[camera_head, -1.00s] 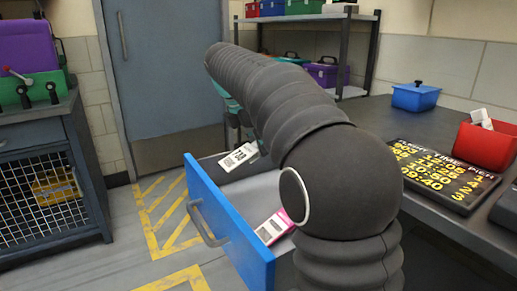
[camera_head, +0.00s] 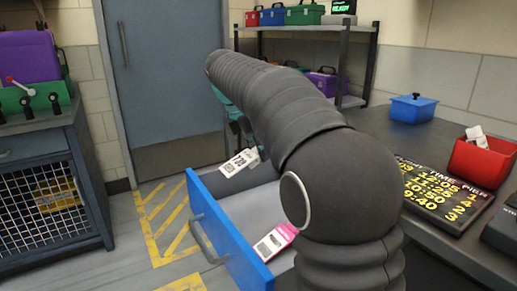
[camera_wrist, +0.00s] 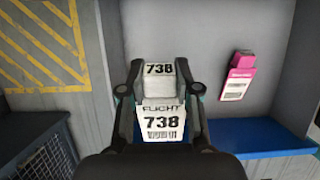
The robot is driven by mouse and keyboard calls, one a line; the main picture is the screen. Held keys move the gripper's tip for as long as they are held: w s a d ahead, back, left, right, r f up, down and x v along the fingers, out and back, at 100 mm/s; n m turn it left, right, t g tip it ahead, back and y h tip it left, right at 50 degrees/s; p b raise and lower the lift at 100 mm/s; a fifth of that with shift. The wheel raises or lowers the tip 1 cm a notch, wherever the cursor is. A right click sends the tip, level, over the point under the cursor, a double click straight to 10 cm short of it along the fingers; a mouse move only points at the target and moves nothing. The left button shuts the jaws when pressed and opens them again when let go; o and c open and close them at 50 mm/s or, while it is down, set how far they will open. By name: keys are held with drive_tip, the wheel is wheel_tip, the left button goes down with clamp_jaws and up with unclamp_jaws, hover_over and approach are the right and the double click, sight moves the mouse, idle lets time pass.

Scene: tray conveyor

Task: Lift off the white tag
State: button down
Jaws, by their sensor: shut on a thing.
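The white tag (camera_wrist: 162,123), printed "FLIGHT 738" with a barcode, is between the fingers of my gripper (camera_wrist: 159,72) in the wrist view. My gripper is shut on it. In the head view the white tag (camera_head: 240,163) hangs tilted at the far left corner of the open drawer (camera_head: 228,233), near its rim. My arm hides most of the gripper there. Whether the tag touches the drawer cannot be told.
A pink-and-white tag (camera_head: 276,241) lies inside the drawer; it also shows in the wrist view (camera_wrist: 237,80). A counter with a red bin (camera_head: 482,160), a blue box (camera_head: 413,108) and a dark printed board (camera_head: 440,190) stands right. Striped floor (camera_head: 165,225) left of the drawer is clear.

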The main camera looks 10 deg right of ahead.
drive_tip(key=shift+r+p, duration=0.85)
drive_tip(key=shift+r, duration=0.95)
